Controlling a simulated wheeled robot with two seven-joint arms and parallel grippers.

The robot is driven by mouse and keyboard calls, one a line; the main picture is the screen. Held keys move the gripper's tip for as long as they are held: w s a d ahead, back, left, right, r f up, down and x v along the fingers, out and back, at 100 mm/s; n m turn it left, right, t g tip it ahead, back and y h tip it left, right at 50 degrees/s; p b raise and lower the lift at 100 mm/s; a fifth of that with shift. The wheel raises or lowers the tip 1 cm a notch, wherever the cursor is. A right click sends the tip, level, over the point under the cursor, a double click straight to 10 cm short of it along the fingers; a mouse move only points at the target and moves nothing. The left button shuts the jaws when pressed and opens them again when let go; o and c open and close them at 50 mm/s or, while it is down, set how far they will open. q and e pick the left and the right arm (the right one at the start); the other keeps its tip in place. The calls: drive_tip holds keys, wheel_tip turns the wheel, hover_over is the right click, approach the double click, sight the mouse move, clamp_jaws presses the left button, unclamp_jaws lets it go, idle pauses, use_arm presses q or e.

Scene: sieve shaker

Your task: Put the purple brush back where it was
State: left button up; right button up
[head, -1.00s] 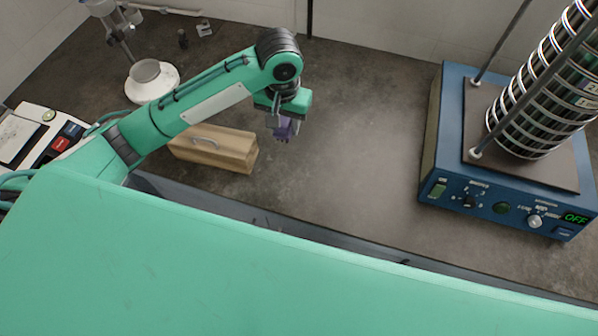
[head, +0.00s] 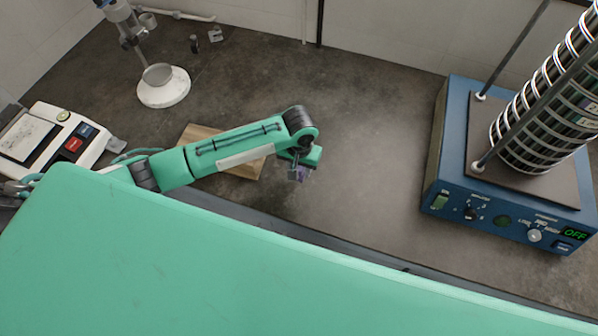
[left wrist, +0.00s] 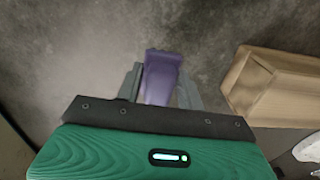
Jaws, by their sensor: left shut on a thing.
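The purple brush (left wrist: 162,75) is between the fingers of my left gripper (left wrist: 165,88) in the left wrist view. The gripper is shut on it. In the head view my left gripper (head: 300,172) hangs over the bench, to the right of the wooden box, with a small bit of the purple brush (head: 305,175) showing below it. I cannot tell whether the brush touches the bench. My right gripper is in neither view.
A wooden box (head: 246,168) lies partly hidden under my left arm; it also shows in the left wrist view (left wrist: 275,85). A blue sieve shaker (head: 485,215) with a sieve stack (head: 545,110) stands at right. A balance (head: 65,135) and a white-based stand (head: 164,92) are at left. Mid-bench is clear.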

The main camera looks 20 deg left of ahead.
use_arm(q)
drive_tip(key=shift+f+p, duration=0.3)
drive_tip(key=shift+f, duration=1.65)
drive_tip(key=shift+f, duration=0.1)
drive_tip(key=o, duration=0.9)
wheel_tip(320, 180, up, 11)
drive_tip(key=shift+f+b, duration=0.1)
drive_tip(key=shift+b, duration=0.8)
drive_tip(key=shift+r, duration=0.75)
